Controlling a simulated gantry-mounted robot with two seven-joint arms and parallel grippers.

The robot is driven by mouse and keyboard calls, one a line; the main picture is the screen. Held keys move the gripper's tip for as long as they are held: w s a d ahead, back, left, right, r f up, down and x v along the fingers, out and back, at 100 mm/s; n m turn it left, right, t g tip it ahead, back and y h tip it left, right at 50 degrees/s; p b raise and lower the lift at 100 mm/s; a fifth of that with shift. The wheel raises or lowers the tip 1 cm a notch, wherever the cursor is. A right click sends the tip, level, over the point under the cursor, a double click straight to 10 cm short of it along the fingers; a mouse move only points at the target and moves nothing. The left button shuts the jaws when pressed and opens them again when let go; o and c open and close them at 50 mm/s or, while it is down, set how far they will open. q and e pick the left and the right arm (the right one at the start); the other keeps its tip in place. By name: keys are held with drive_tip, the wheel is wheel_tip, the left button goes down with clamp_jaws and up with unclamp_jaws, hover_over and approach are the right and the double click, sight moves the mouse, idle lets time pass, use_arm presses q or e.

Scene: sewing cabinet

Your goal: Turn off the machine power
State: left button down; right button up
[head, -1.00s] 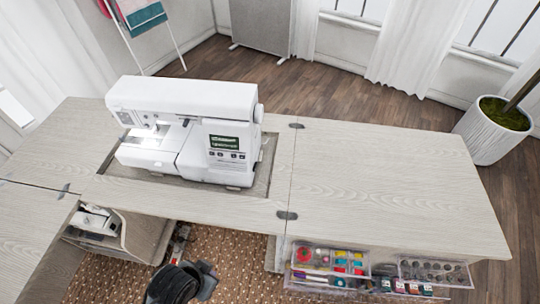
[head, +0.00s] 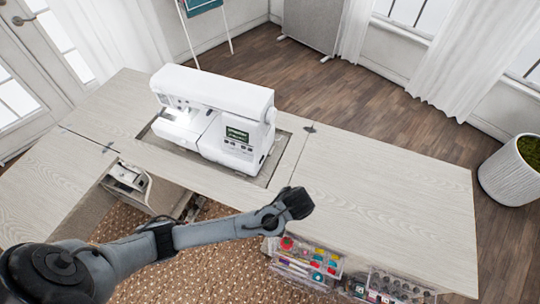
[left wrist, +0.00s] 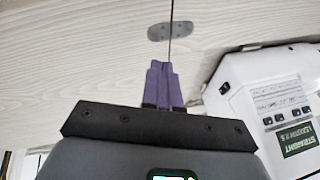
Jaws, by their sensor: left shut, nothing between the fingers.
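The white sewing machine (head: 215,112) sits in the recessed opening of the cabinet top, left of centre in the head view. Its work lamp glows, and its screen (head: 237,134) shows green with text. The machine's control side (left wrist: 268,95) also shows at the right of the left wrist view, with the screen (left wrist: 298,140) and several small buttons. My left gripper (head: 296,203) is over the front edge of the tabletop, right of and in front of the machine. Its purple fingers (left wrist: 162,82) are shut, empty and apart from the machine. I cannot make out a power switch.
The right tabletop (head: 390,180) is clear. Clear trays of sewing supplies (head: 306,262) hang below its front edge. A metal hinge plate (left wrist: 172,31) lies across the tabletop seam beyond my fingers. A potted plant (head: 512,170) stands on the floor at the right.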

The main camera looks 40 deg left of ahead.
sight(262, 160)
use_arm(q)
drive_tip(key=w+a+r+n+y+p, duration=0.2)
drive_tip(key=w+a+r+y, duration=0.1)
drive_tip(key=w+a+r, duration=0.2)
drive_tip(key=w+a, duration=0.2)
drive_tip(key=shift+w+a+r+n, duration=0.25)
drive_tip(key=shift+a+r+n, duration=0.05)
use_arm(e)
wheel_tip(262, 160, up, 3)
drive_tip(key=shift+d+f, duration=0.15)
drive_tip(key=shift+f, duration=0.05)
use_arm(q)
drive_tip(key=b+x, duration=0.2)
drive_tip(key=x, duration=0.8)
drive_tip(key=shift+f+b, duration=0.2)
drive_tip(key=shift+b, duration=0.15)
drive_tip(key=shift+s+a+r, duration=0.1)
drive_tip(key=shift+s+a, duration=0.1)
drive_tip(key=shift+a, duration=0.8)
drive_tip(key=shift+s+a+r, duration=0.15)
drive_tip(key=shift+s+a, duration=0.05)
drive_tip(key=shift+a, duration=0.8)
use_arm(e)
drive_tip(key=shift+f, duration=1.2)
drive_tip(key=shift+r, duration=0.15)
